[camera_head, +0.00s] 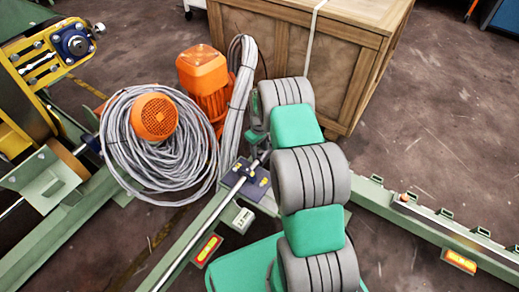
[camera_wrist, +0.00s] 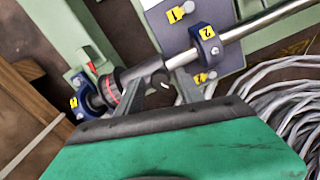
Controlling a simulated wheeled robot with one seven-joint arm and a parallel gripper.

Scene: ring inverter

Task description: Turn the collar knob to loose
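A dark grey collar knob (camera_wrist: 145,72) sits on the steel shaft (camera_wrist: 255,22) in the wrist view, with a red mark (camera_wrist: 112,90) on the collar beside it. My gripper (camera_wrist: 158,86) reaches up to it, with its two grey fingers apart. One finger is on the left of the knob's stub and the other on its right. I cannot tell whether either finger touches it. Blue bearing blocks stand on both sides: one tagged 2 (camera_wrist: 205,44) on the right and one (camera_wrist: 84,102) at the left.
A coil of grey cable (camera_head: 160,180) with orange motors (camera_head: 203,75) lies left of my arm. A wooden crate (camera_head: 345,55) stands behind. Green rails (camera_head: 440,228) run at the right.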

